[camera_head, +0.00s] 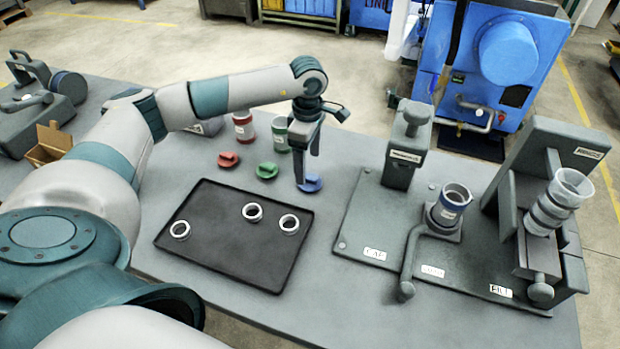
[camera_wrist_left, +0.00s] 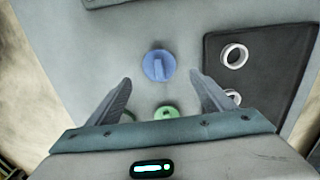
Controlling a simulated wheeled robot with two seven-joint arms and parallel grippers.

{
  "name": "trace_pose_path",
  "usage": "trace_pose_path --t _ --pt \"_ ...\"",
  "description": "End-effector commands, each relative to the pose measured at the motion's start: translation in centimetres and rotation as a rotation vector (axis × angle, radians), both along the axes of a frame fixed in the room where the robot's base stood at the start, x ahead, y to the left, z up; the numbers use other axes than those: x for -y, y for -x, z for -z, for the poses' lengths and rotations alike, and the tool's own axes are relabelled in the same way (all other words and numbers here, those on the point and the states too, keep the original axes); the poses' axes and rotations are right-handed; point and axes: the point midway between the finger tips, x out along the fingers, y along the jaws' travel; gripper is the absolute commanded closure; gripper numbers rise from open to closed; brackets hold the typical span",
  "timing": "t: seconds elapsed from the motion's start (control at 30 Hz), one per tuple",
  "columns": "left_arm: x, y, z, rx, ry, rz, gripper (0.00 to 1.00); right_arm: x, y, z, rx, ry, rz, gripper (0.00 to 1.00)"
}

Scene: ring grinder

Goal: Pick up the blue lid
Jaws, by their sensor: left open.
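The blue lid (camera_head: 310,183) lies flat on the grey table, right of the green lid and beyond the black tray. It shows whole in the left wrist view (camera_wrist_left: 158,66), with a raised bar handle across its top. My left gripper (camera_head: 304,183) points down at the lid and partly covers it in the head view. In the left wrist view the two fingers (camera_wrist_left: 160,88) are spread apart, with nothing between them. The lid appears ahead of the fingertips, roughly centred between them. My right gripper is not in view.
A green lid (camera_head: 266,171) and a red lid (camera_head: 228,159) lie to the left, with red (camera_head: 243,127) and green (camera_head: 280,134) jars behind. The black tray (camera_head: 225,255) holds three white rings. A grey fixture board (camera_head: 372,222) with a press and a blue-banded jar (camera_head: 450,205) stands right.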

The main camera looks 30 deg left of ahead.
Motion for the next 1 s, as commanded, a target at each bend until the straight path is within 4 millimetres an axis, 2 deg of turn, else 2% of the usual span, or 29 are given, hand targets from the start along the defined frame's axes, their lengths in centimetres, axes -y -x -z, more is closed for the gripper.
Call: trace_pose_path --t 0.53,0.8,1.0 --pt "0.1 0.0 0.7 -0.001 -0.001 0.000 0.25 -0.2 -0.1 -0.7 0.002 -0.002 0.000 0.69" --pt "0.5 -0.1 3.2 -0.003 0.000 0.001 0.25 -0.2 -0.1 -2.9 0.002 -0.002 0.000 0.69" --pt "0.5 -0.2 5.3 0.000 0.000 0.000 0.25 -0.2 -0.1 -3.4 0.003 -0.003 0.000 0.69"
